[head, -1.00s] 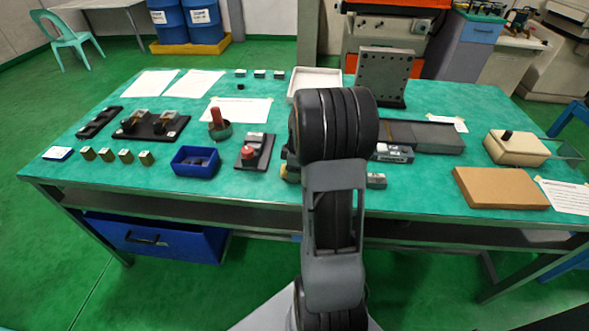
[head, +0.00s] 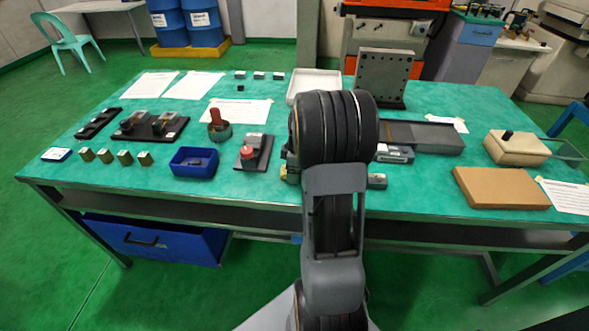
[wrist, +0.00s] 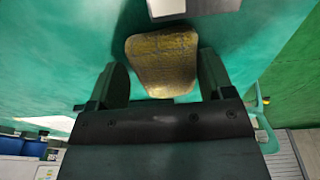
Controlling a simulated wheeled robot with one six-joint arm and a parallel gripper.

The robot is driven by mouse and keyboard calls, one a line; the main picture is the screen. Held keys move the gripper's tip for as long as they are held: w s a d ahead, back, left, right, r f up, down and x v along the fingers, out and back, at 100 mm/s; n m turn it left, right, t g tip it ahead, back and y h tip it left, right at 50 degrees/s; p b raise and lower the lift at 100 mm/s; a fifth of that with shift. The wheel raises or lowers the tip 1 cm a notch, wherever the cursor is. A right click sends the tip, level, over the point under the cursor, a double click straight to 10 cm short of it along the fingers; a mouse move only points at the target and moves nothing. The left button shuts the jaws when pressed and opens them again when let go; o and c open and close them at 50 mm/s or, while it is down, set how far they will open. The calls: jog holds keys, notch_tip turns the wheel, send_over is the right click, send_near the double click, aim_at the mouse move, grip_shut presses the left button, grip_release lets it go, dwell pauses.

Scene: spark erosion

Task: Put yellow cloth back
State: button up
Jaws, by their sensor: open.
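The yellow cloth (wrist: 163,62) is a worn, mottled yellow-brown pad lying on the green table top in the wrist view. My gripper (wrist: 163,82) is open, with one finger on each side of the cloth's near part. I cannot tell whether the fingers touch it. In the head view my arm hides the gripper and most of what lies behind it; only a small yellowish patch (head: 292,174) shows at the arm's left edge, and I cannot tell if it is the cloth.
A pale block (wrist: 190,6) lies just beyond the cloth. Left of my arm are a black holder with a red knob (head: 252,153) and a blue bin (head: 194,163). Right are a grey block (head: 437,137) and a brown board (head: 500,188). A white tray (head: 314,78) stands behind.

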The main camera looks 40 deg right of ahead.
jog(key=shift+s+a+f+g, duration=0.3)
jog(key=shift+s+f, duration=0.1)
jog(key=shift+f, duration=0.25)
jog(key=shift+r+p, duration=0.3)
jog(key=shift+p, duration=0.1)
notch_tip(320, 180, up, 12)
jog(key=d+p, duration=0.1)
jog(key=p, duration=0.1)
jog(key=s+a+m+t, duration=0.1)
jog(key=s+a+m, duration=0.3)
jog(key=a, duration=0.7)
jog(key=s+a+m+t, duration=0.1)
jog(key=s+a+m, duration=0.4)
jog(key=a, duration=0.5)
jog(key=s, duration=0.2)
jog(key=shift+s+a+h, duration=0.35)
jog(key=shift+h, duration=0.05)
jog(key=w+p+v, duration=0.2)
jog(key=p+v, duration=0.5)
jog(key=v, duration=0.1)
jog(key=shift+r+t, duration=0.4)
